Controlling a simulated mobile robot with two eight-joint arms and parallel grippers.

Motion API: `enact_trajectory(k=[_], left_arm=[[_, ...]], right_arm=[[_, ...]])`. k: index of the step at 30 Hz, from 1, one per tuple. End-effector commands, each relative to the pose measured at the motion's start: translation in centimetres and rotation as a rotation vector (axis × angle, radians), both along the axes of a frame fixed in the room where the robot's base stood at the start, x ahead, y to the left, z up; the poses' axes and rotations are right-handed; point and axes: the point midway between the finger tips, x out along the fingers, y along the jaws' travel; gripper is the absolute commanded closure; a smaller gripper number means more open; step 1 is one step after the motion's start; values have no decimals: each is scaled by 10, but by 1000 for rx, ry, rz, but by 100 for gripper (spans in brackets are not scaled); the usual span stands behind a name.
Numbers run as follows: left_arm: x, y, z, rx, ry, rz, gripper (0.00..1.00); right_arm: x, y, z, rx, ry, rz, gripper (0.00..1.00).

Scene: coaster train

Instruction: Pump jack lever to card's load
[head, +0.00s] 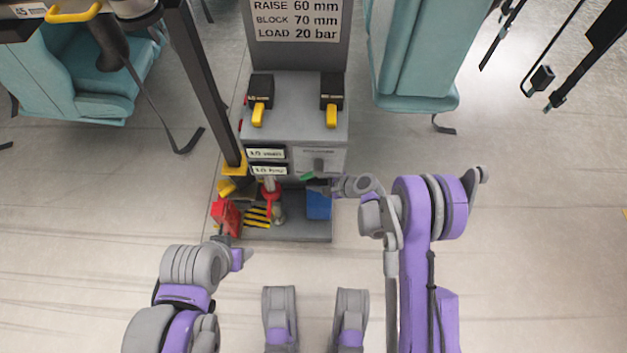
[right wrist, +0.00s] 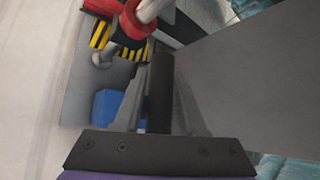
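The card (head: 297,20) at the top of the head view reads RAISE 60 mm, BLOCK 70 mm, LOAD 20 bar. Below it, a red and grey jack (head: 271,193) stands on the base of the grey stand; its red part (right wrist: 133,20) also shows in the right wrist view. My right gripper (head: 322,188) is at the stand's front right. In the right wrist view its fingers close on both sides of a dark bar (right wrist: 160,92), which looks like the lever grip. My left gripper (head: 226,234) is by a red block (head: 226,214); its fingertips are unclear.
A blue block (head: 318,205) stands on the base right of the jack. Two black units with yellow handles (head: 258,115) (head: 331,115) sit on the stand. A dark post (head: 206,85) rises at the left. Teal seats (head: 415,60) flank the stand. The front floor is clear.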

Motion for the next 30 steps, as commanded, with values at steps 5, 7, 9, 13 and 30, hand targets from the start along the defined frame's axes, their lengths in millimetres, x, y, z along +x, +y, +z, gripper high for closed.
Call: enact_trajectory(k=[5, 7, 9, 13, 30], left_arm=[[0, 0, 0, 0, 0, 0, 40], [0, 0, 0, 0, 0, 0, 40], [0, 0, 0, 0, 0, 0, 40], [0, 0, 0, 0, 0, 0, 40], [0, 0, 0, 0, 0, 0, 40]], right_arm=[[0, 0, 0, 0, 0, 0, 94], [0, 0, 0, 0, 0, 0, 100], [0, 0, 0, 0, 0, 0, 100], [0, 0, 0, 0, 0, 0, 100], [0, -1, 0, 0, -1, -1, 100]])
